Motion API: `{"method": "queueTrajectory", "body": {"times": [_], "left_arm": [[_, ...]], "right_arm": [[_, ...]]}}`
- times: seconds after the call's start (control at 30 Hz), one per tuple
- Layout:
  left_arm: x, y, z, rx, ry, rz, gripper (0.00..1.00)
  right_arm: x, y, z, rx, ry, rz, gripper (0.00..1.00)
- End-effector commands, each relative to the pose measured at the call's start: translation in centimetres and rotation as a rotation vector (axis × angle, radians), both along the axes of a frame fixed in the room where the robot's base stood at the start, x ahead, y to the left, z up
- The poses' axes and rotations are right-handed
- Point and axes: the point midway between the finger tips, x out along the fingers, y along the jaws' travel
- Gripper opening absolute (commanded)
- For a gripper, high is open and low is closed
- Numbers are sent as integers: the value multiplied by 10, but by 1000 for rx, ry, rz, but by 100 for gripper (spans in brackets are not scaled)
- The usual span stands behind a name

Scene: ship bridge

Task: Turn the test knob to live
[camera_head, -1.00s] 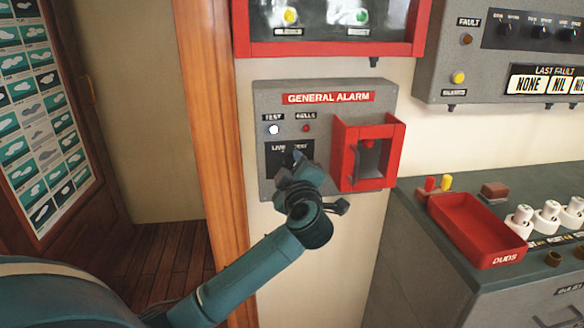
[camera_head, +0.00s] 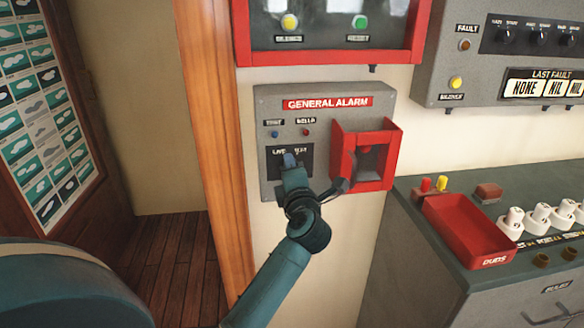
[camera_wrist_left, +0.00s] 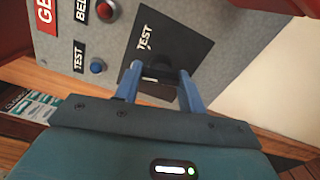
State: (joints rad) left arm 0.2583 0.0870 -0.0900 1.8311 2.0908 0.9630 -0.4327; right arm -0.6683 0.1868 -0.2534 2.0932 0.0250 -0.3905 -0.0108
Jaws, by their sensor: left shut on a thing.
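The grey general alarm panel (camera_head: 322,91) is on the wall, with a black plate (camera_head: 304,175) marked LIVE at left and TEST at right. My left gripper (camera_head: 290,160) reaches the plate from below and hides the test knob in the head view. In the left wrist view, the two blue fingers of the left gripper (camera_wrist_left: 160,76) are on either side of the dark test knob (camera_wrist_left: 160,90), shut on it. A pale mark shows on the knob; its exact heading is hard to tell. The blue test lamp (camera_head: 275,134) looks unlit. My right gripper is out of view.
A red guard box (camera_head: 390,160) projects from the panel just right of my left wrist. A red duds tray (camera_head: 470,232) lies on the console at right. A wooden door frame (camera_head: 212,120) stands at left.

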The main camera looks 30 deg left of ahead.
Motion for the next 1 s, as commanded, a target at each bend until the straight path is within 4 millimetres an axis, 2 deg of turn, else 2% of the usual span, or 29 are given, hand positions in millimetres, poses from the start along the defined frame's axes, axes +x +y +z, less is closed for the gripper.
{"method": "queueTrajectory", "body": {"times": [0.5,1.0], "left_arm": [[0,-1,-2,-266,-233,-1,17],[0,-1,-2,-320,-283,0,17]], "right_arm": [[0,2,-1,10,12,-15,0],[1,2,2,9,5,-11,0]]}}
